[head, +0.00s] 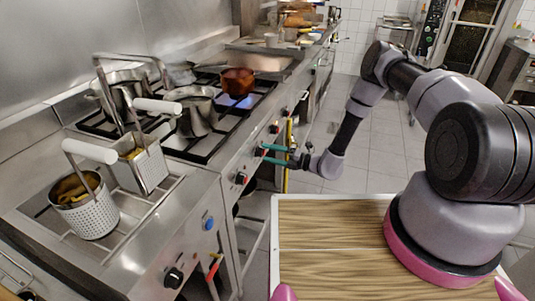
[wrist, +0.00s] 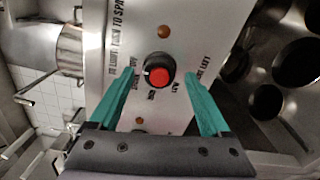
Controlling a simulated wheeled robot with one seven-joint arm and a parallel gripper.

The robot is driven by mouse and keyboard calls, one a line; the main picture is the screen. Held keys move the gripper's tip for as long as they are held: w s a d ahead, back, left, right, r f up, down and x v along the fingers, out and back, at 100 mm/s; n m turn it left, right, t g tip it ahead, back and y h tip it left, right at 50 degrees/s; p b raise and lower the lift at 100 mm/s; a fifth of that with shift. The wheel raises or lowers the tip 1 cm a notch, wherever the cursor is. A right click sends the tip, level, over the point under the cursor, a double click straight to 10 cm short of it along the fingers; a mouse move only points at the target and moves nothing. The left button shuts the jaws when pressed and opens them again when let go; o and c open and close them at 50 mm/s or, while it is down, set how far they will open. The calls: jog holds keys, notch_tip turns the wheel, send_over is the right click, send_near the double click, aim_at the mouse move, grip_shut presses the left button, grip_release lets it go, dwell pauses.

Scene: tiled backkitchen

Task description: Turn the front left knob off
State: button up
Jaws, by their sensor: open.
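In the wrist view a round black knob with a red face (wrist: 159,71) sits on the steel stove panel. Printed words around it include "LEFT". My gripper (wrist: 161,73) is open, with one teal finger on each side of the knob; gaps show and it is not gripped. In the head view my gripper (head: 264,154) is at the stove's front panel (head: 228,165). Knobs show on both sides of it, one nearer (head: 241,178) and one farther (head: 274,128). A blue flame (head: 240,101) burns under a reddish-brown pot (head: 237,81).
Fryer baskets (head: 140,167) and a steel pot (head: 197,112) stand on the left counter and stove. A yellow vertical bar (head: 288,140) is close beside my gripper. Pans (wrist: 268,101) show at right in the wrist view. The tiled floor (head: 320,185) right of the stove is clear.

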jog(key=v, duration=0.9)
jog(key=shift+d, duration=0.35)
jog(key=shift+s, duration=0.1)
jog(key=s+d+r+n+g+h, duration=0.1)
jog(key=s+r+n+g+h, duration=0.2)
jog(key=r+n, duration=0.95)
jog(key=s+d+r+n+g+h, duration=0.15)
jog(key=r+n+g, duration=0.45)
jog(key=r, duration=1.2)
jog(key=s+d+r+n+t+h, duration=0.5)
jog(key=s+r, duration=0.4)
jog(key=r, duration=0.2)
jog(key=s+d+r+n+t+h, duration=0.5)
jog(key=s+d+r+n, duration=0.3)
jog(key=r, duration=0.4)
jog(key=shift+s+d+n, duration=0.25)
jog(key=shift+s+n, duration=0.65)
jog(key=shift+n, duration=0.35)
jog(key=shift+r+h, duration=0.15)
jog(key=shift+h, duration=0.1)
